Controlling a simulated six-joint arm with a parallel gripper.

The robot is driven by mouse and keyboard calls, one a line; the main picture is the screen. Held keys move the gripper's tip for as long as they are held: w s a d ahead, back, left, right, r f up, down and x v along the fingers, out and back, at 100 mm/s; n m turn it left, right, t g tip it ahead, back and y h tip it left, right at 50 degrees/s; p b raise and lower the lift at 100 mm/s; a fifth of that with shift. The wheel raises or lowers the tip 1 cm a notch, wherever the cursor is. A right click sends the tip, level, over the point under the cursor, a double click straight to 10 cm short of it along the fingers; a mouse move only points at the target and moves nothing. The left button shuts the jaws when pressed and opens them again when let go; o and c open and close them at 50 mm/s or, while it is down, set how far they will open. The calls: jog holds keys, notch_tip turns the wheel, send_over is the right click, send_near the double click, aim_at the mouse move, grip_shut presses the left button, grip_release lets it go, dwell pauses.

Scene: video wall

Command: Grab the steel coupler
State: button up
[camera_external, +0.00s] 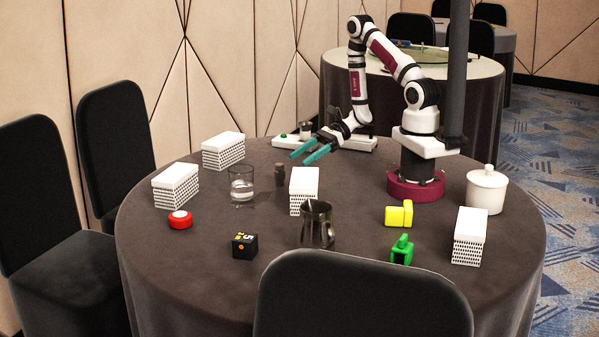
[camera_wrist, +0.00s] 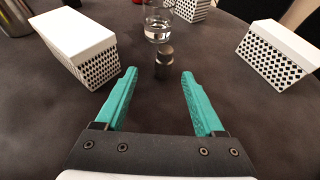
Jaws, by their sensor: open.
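A small dark metallic cylinder (camera_external: 280,175), which looks like the steel coupler, stands upright on the dark round table (camera_external: 200,270). In the wrist view the coupler (camera_wrist: 164,64) stands just beyond the fingertips, roughly midway between them. My gripper (camera_external: 299,149) has teal fingers and is open and empty, above the table near the coupler. In the wrist view my gripper (camera_wrist: 158,74) shows its two fingers spread wide, with bare cloth between them. The coupler is apart from both fingers.
A glass of water (camera_external: 242,187) stands close by the coupler. A white patterned box (camera_external: 304,190) stands to its right, and others lie left. A metal pitcher (camera_external: 317,224), black cube (camera_external: 244,246) and red button (camera_external: 180,220) are nearer the front.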

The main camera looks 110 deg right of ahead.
aim_at(279, 169)
jog(key=x, duration=0.8)
jog(key=shift+w+d+r, duration=0.1)
jog(key=shift+w+d, duration=0.15)
jog(key=shift+w, duration=0.15)
grip_shut()
